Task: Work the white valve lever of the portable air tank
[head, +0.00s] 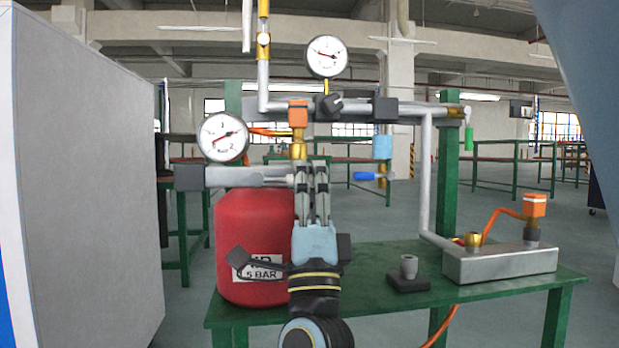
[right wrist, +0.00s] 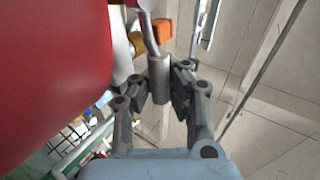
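The portable air tank (head: 252,217) is a red cylinder with a white "5 BAR" label, standing on a green table; it also fills the upper left of the right wrist view (right wrist: 50,60). My right gripper (head: 312,168) points upward in front of the tank's right side. In the right wrist view, a grey cylindrical end (right wrist: 159,80) of a pale lever (right wrist: 147,20) sits between my right fingertips (right wrist: 160,82). I cannot tell whether both fingers touch it. In the head view my fingers hide much of the lever. My left gripper is not in view.
Pipes with two pressure gauges (head: 223,137) (head: 326,56) run above the tank. An orange-topped fitting (head: 298,113) and a blue-handled valve (head: 366,176) are close to my right gripper. A metal manifold (head: 500,263) sits on the green table (head: 375,265). A grey cabinet (head: 85,180) stands left.

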